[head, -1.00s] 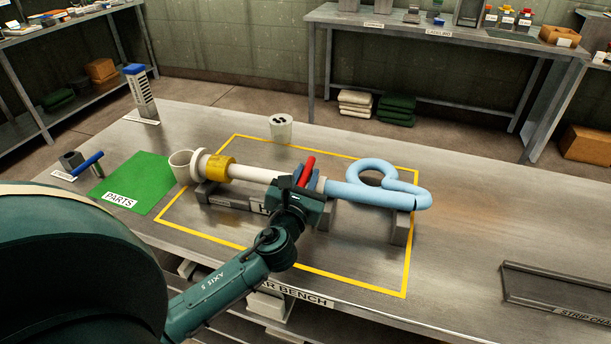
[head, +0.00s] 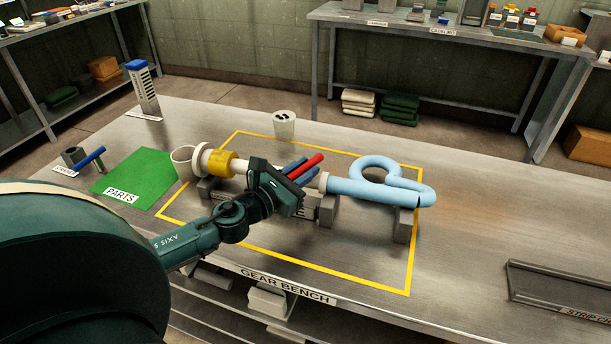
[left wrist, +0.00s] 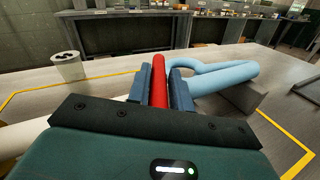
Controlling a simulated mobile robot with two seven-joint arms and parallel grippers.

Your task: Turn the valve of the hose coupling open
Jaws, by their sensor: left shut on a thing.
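The hose coupling lies on grey supports on the bench. It has a white pipe (head: 254,172) with a yellow collar (head: 221,164) at the left and a light blue looped hose (head: 372,190) at the right. The valve's red handle (head: 305,167) sits between my left gripper's blue fingers (head: 296,170). The left wrist view also shows the red handle (left wrist: 159,82) between the two fingers (left wrist: 160,88), which are shut on it. The valve body is mostly hidden behind my gripper. My right gripper is not in view.
A yellow outline (head: 300,266) marks the bench around the coupling. A white cup with dark holes (head: 284,125) stands behind it. A green parts mat (head: 138,172) and a blue-handled tool (head: 90,156) lie left. A dark tray (head: 556,290) lies at the right front.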

